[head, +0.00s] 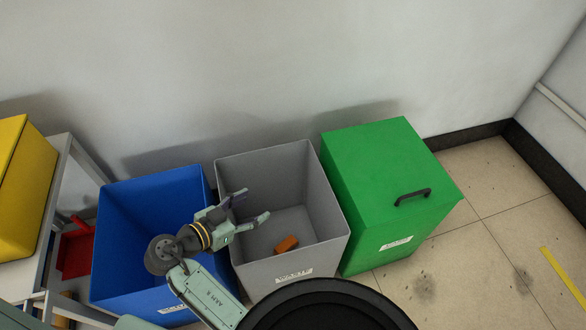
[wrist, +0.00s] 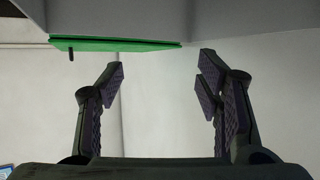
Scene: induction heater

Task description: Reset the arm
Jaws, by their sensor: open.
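My gripper (head: 251,208) is open and empty over the grey bin, with its fingers pointing right. My arm reaches to it from the lower middle of the head view, across the blue bin's right edge. In the wrist view my gripper's fingers (wrist: 160,85) are spread wide with nothing between them. An orange block (head: 286,244) lies on the floor of the grey bin (head: 325,200), below and to the right of the fingers, apart from them.
An open blue bin (head: 125,230) stands left of the grey bin. A closed green bin (head: 365,165) with a black handle stands right of it; its green lid also shows in the wrist view (wrist: 115,44). A yellow container (head: 22,190) sits on a shelf at left. Floor at right is clear.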

